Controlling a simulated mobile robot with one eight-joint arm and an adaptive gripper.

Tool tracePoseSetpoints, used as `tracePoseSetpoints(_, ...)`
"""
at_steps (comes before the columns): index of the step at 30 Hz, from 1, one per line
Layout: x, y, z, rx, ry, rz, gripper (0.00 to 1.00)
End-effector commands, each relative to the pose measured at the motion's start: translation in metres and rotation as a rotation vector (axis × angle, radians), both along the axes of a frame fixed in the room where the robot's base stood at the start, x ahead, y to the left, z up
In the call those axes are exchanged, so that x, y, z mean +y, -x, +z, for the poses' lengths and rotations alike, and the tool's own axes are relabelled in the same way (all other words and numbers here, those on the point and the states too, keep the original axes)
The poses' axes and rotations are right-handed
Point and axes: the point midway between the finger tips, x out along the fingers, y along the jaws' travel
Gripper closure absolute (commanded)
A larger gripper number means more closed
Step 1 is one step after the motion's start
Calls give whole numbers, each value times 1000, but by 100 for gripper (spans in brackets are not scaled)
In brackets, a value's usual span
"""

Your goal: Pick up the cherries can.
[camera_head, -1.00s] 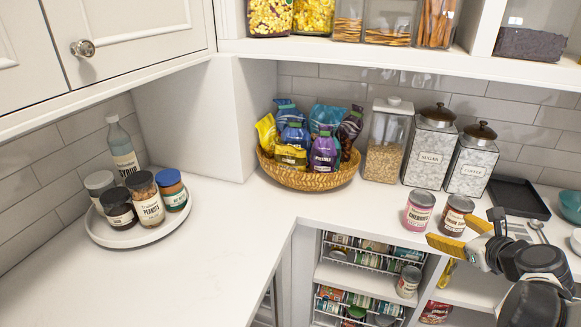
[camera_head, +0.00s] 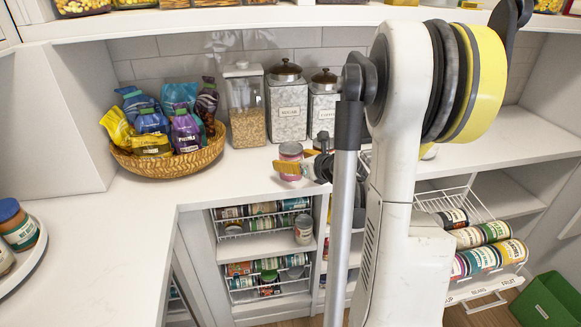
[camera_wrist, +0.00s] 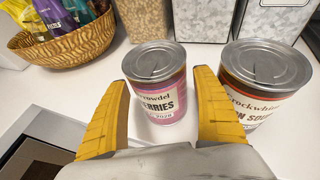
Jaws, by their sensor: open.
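The cherries can (camera_wrist: 163,104) has a pink label and a silver lid. It stands upright on the white counter, close in front of my wrist camera. It also shows in the head view (camera_head: 291,150), partly hidden by my gripper (camera_head: 297,167). In the wrist view my gripper (camera_wrist: 160,82) is open, with one yellow finger left of the can and the other right of it. The right finger lies between the cherries can and a soup can. Nothing is held. I cannot tell whether either finger touches the can.
The soup can (camera_wrist: 265,78) stands just right of the cherries can. A glass jar of grain (camera_head: 247,112) and the sugar canister (camera_head: 287,103) stand behind. A basket of bags (camera_head: 170,165) is at the left. The counter in front-left is clear.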

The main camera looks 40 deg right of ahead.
Motion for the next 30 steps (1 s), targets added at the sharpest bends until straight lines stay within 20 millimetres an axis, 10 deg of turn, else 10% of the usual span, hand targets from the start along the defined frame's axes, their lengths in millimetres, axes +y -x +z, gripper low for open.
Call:
tracePoseSetpoints(9, -2, -11, -4, 0, -1, 0, 24)
tracePoseSetpoints(15, -2, -11, -4, 0, -1, 0, 76)
tracePoseSetpoints(23, -2, -11, -1, -1, -1, 0, 76)
tracePoseSetpoints(30, -1, -10, 42, -1, -1, 0, 76)
